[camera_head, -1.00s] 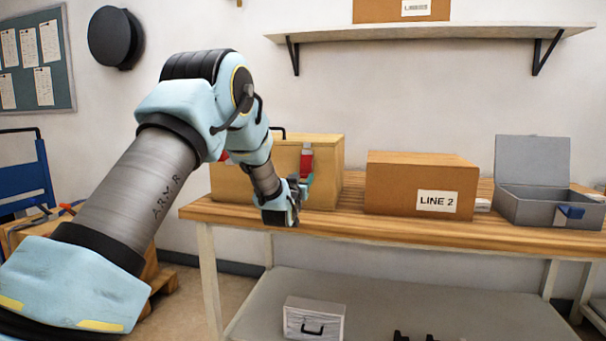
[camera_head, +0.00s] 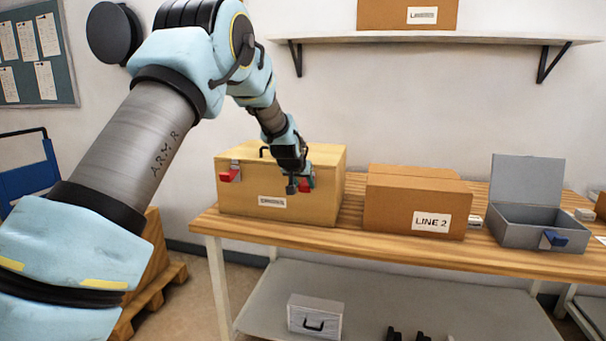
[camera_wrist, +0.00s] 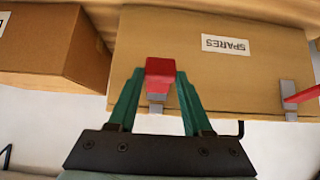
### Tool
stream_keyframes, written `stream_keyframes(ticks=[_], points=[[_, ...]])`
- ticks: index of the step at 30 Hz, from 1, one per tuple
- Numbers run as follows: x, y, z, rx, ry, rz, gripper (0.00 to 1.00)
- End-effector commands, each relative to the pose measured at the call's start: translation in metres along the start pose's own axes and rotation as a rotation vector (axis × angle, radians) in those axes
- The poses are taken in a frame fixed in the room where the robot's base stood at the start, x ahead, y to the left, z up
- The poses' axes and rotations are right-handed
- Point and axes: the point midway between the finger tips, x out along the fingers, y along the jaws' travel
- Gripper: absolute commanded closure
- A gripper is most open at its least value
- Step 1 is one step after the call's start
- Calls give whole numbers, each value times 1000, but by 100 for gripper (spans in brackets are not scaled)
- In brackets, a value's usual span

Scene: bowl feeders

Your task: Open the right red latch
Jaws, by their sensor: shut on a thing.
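A tan wooden box (camera_head: 245,200) with a black top handle stands on the left of the workbench. The right red latch (camera_head: 308,182) is at the right of its front, partly hidden by my gripper (camera_head: 298,186). In the wrist view this latch (camera_wrist: 160,70) is between my two green fingers, which are shut on it, with its grey metal base (camera_wrist: 156,103) just below. Its red lever appears to stick out from the box front. The left red latch (camera_head: 230,175) also sticks out; in the wrist view it (camera_wrist: 304,95) is at the right edge.
A brown LINE 2 carton (camera_head: 390,210) stands right of the box, with a strip of bare bench (camera_head: 352,215) between. An open grey metal box (camera_head: 515,228) with a blue latch is farther right. A wall shelf (camera_head: 430,38) hangs above.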

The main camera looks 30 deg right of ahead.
Motion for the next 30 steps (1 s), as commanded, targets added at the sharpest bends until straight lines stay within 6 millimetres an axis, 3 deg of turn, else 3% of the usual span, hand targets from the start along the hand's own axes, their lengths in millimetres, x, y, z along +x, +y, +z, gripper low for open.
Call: stream_keyframes(ticks=[5, 26, 27, 30], points=[[-7, 1, -11, 0, -87, 1, 100], [-6, 0, -12, 0, -161, 0, 100], [-6, 0, -12, 0, -161, 0, 48], [-6, 0, -12, 0, -161, 0, 37]])
